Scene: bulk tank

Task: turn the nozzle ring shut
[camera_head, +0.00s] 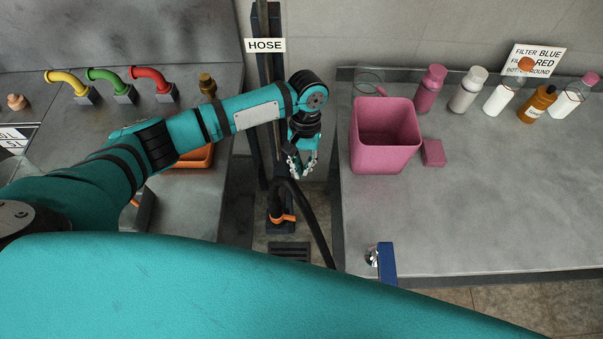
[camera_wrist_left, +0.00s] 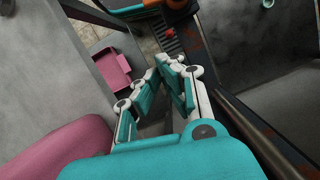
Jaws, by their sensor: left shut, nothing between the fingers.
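A black hose (camera_head: 318,225) hangs in the gap between the two counters, below the "HOSE" sign (camera_head: 265,45). An orange ring-like part (camera_head: 284,218) sits low by the hose on a dark fitting; I cannot tell for sure that it is the nozzle ring. My left gripper (camera_head: 300,174) is above this part, pointing down, apart from it, shut and empty. Its fingers also show in the left wrist view (camera_wrist_left: 170,70), with a small red part (camera_wrist_left: 169,32) and a dark grate beyond them. My right gripper is not in view.
A pink bin (camera_head: 385,155) stands on the right counter (camera_head: 490,215), close to the left gripper. Several bottles line its back edge. A blue item (camera_head: 387,263) is at its front edge. A dark post (camera_head: 263,100) rises behind the gripper. An orange tray (camera_head: 190,158) is on the left.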

